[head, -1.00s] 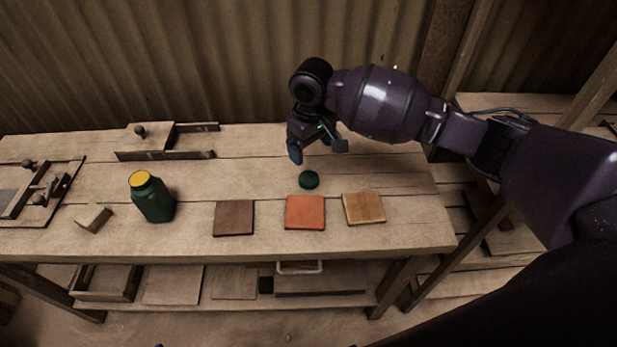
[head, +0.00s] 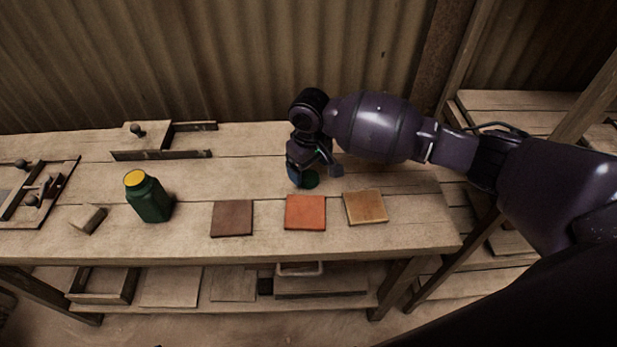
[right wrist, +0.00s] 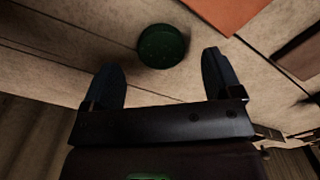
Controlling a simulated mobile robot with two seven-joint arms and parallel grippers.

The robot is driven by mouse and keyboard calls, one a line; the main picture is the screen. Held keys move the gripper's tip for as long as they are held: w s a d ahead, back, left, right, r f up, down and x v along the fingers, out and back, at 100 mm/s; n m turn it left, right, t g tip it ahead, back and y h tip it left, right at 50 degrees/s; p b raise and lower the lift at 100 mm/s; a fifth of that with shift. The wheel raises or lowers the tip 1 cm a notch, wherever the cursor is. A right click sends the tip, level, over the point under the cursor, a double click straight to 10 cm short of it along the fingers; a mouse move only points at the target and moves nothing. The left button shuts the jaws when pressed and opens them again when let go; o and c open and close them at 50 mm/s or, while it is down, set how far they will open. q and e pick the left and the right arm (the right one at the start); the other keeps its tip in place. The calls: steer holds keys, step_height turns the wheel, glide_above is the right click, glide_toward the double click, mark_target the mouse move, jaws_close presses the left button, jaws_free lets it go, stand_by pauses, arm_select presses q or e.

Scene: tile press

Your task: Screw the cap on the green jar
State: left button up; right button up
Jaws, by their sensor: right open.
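The green jar (head: 149,200) stands upright on the workbench at the left, with a yellow top face showing at its mouth. The dark green cap (head: 311,180) lies on the bench behind the orange tile, partly hidden by my right gripper (head: 316,178). In the right wrist view the cap (right wrist: 162,46) sits just beyond and between the two fingertips of my right gripper (right wrist: 160,62). That gripper is open and empty, low over the bench. My left gripper does not show.
A brown tile (head: 232,218), an orange tile (head: 305,212) and a tan tile (head: 365,207) lie along the front of the workbench (head: 330,243). A small wooden block (head: 88,219) lies left of the jar. Wooden fixtures with dark knobs (head: 137,130) stand at the back left.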

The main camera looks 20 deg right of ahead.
mark_target(309, 177)
step_height(309, 177, down, 3)
steer(key=shift+f, duration=0.1)
steer(key=c, duration=1)
